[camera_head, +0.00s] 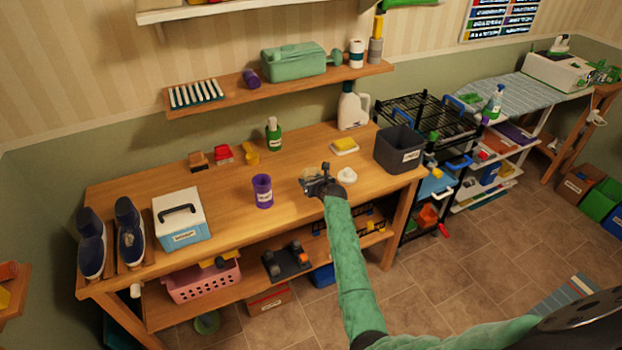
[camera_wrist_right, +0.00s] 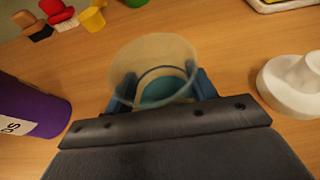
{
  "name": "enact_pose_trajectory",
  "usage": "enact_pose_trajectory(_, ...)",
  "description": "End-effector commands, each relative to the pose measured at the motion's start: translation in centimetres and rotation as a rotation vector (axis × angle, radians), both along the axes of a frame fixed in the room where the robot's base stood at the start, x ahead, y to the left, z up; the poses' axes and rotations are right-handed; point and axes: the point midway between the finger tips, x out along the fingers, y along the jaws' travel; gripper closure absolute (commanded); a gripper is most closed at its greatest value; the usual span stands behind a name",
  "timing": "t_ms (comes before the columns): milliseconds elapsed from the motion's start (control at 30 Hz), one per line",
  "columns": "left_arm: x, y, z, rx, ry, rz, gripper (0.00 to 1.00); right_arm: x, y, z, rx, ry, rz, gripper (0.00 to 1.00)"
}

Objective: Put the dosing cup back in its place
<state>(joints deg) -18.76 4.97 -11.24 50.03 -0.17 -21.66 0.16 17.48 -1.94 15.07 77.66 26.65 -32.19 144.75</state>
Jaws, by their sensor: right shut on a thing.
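The dosing cup is a translucent, pale cup (camera_wrist_right: 152,65) between the blue fingers of my right gripper (camera_wrist_right: 160,88) in the wrist view. Teal shows through its lower part. In the head view my right gripper (camera_head: 320,181) is over the front right part of the wooden workbench (camera_head: 220,211), and the cup is small and hard to make out there. My right gripper is shut on the cup. I cannot tell whether the cup touches the bench top. My left gripper is not in view.
A purple labelled container (camera_head: 263,191) stands left of the gripper, and a white rounded object (camera_head: 346,175) is close on its right. A yellow sponge on a tray (camera_head: 345,146), a white jug (camera_head: 353,106) and a dark bin (camera_head: 399,149) stand behind and right.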

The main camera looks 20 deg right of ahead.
Motion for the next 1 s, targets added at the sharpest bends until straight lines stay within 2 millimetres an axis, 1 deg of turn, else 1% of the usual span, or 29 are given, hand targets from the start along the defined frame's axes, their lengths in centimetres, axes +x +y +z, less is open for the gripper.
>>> enact_pose_trajectory(333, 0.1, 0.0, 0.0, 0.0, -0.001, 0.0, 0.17, 0.0, 0.0, -0.3, 0.002, -0.001, -0.001, 0.82)
enact_pose_trajectory(367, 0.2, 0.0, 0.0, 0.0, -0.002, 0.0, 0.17, 0.0, 0.0, -0.3, 0.001, -0.001, 0.0, 0.4)
enact_pose_trajectory(400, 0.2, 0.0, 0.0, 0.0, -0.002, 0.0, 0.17, 0.0, 0.0, -0.2, 0.001, -0.001, 0.0, 0.32)
enact_pose_trajectory(467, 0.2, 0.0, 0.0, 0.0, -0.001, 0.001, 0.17, 0.0, 0.0, -0.2, 0.001, -0.001, 0.0, 0.22)
enact_pose_trajectory(700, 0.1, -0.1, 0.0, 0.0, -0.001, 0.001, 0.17, 0.0, 0.0, -0.2, 0.001, -0.001, 0.0, 0.22)
enact_pose_trajectory(800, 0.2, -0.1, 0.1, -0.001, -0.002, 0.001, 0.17, 0.0, 0.0, 0.1, 0.0, -0.001, 0.0, 0.22)
enact_pose_trajectory(933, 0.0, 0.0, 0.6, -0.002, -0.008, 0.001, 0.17, -0.5, 0.0, 0.5, 0.001, -0.001, 0.0, 0.22)
enact_pose_trajectory(967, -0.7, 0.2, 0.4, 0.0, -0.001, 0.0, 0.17, -0.7, 0.0, 0.6, 0.001, -0.001, 0.0, 0.22)
enact_pose_trajectory(1000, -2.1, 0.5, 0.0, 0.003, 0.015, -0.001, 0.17, -0.9, 0.0, 0.8, 0.001, -0.001, 0.0, 0.22)
